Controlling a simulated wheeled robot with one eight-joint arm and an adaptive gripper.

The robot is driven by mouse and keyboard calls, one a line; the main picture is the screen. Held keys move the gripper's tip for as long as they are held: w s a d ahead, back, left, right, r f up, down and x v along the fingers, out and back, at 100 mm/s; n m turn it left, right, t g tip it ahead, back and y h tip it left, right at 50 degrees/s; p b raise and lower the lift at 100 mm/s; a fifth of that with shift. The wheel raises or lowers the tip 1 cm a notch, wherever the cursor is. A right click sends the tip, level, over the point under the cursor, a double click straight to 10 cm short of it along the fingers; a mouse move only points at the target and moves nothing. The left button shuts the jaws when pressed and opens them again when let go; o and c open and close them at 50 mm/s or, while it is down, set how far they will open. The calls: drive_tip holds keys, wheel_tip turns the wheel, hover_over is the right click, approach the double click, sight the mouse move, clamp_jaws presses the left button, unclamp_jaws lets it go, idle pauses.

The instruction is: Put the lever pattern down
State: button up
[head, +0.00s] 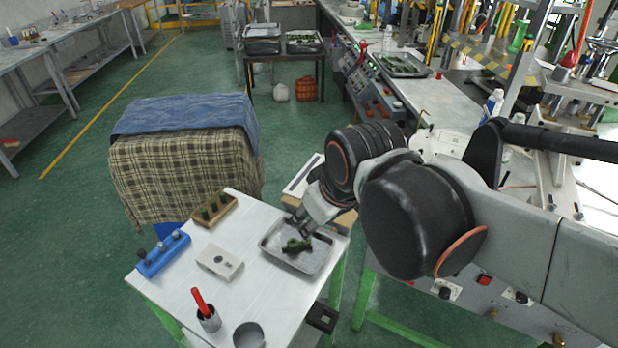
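A dark green wax piece, which looks like the lever pattern (294,247), is at the grey metal tray (310,268) on the right side of the small white table. My gripper (303,234) reaches down from the upper right, and its fingertips are at the piece's upper edge. The fingers are small and partly hidden, so I cannot tell whether they are closed on the piece or just beside it. I also cannot tell whether the piece rests on the tray floor or hangs slightly above it.
On the white table (262,215) stand a wooden block (232,206) with several green pieces, a blue rack (160,256), a pale mould block (218,262), a cup (209,320) with a red-handled tool, and a round grey container (248,336). A cloth-covered stand (185,170) is behind.

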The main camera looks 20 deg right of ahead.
drive_tip(key=s+m+t, duration=0.1)
drive_tip(key=s+m, duration=0.1)
drive_tip(key=m, duration=0.1)
drive_tip(key=shift+s, duration=0.3)
drive_tip(key=shift+f, duration=0.1)
drive_tip(key=shift+f+b, duration=0.5)
drive_tip(key=shift+b, duration=0.1)
idle(0.4)
